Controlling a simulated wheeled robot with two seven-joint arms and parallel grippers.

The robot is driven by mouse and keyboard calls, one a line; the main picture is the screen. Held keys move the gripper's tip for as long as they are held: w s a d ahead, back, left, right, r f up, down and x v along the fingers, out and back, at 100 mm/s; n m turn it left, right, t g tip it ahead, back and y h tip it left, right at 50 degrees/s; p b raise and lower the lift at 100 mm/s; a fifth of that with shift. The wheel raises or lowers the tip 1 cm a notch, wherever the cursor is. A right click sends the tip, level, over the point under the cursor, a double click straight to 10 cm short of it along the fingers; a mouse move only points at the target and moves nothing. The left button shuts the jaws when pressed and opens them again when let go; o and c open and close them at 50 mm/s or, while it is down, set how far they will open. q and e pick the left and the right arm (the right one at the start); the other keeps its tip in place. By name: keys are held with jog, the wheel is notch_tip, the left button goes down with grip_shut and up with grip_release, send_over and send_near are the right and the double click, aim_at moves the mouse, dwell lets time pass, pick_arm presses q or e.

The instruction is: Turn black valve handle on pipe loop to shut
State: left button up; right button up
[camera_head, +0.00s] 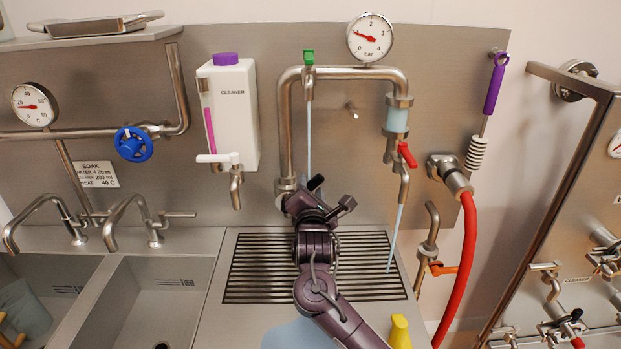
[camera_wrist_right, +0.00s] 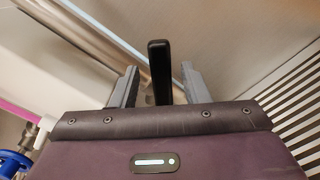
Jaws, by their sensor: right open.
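The steel pipe loop (camera_head: 286,125) rises from behind the drain grate, runs across the top and comes down on the right. The black valve handle (camera_wrist_right: 159,72) stands between the two grey fingers of my right gripper (camera_wrist_right: 160,90) in the wrist view, with a visible gap on each side. In the head view the handle tip (camera_head: 316,182) shows at the foot of the loop's left leg. My right gripper (camera_head: 322,200) is open there and hides the valve body. My left gripper is not in view.
A green valve (camera_head: 308,57), a gauge (camera_head: 370,38) and a red lever (camera_head: 407,154) sit on the loop. A white cleaner dispenser (camera_head: 231,115) hangs left of it. A red hose (camera_head: 467,250) hangs right. The drain grate (camera_head: 255,270) lies below.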

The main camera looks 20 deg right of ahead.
aim_at(311, 189)
jog(key=x, duration=0.3)
jog(key=shift+w+f+p, duration=0.1)
jog(key=shift+w+p, duration=0.15)
jog(key=shift+p, duration=0.05)
jog(key=shift+w+d, duration=0.1)
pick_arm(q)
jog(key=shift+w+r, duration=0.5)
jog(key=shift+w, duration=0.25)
pick_arm(e)
grip_shut()
